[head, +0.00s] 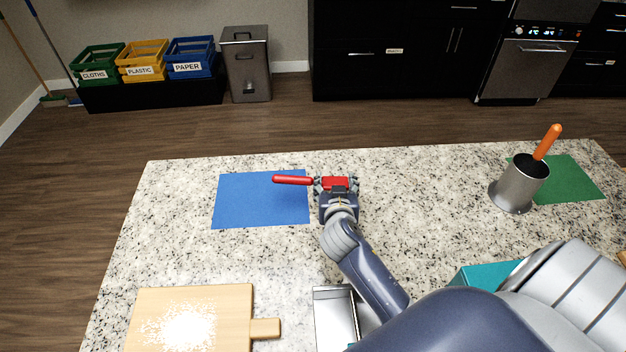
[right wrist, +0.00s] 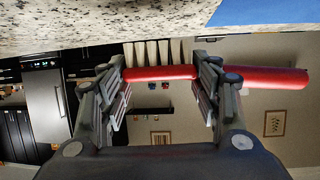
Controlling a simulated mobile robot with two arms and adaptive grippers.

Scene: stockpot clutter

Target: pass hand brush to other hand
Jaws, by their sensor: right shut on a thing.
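The hand brush (head: 292,181) is red, with its handle pointing left above the blue mat in the head view. My right gripper (head: 336,184) is shut on the brush's body, next to the handle. In the right wrist view the brush (right wrist: 265,80) runs across between the fingers of my right gripper (right wrist: 163,85), its handle sticking out to the right and pale bristle tufts showing behind. The brush looks held above the counter. My left gripper is not in view.
The speckled counter (head: 420,200) holds a blue mat (head: 250,213), a wooden board (head: 225,310) with white powder, a metal tray (head: 333,310), a teal object (head: 485,273), a steel canister (head: 517,190) with an orange-handled tool, and a green mat (head: 578,182). The counter's middle right is clear.

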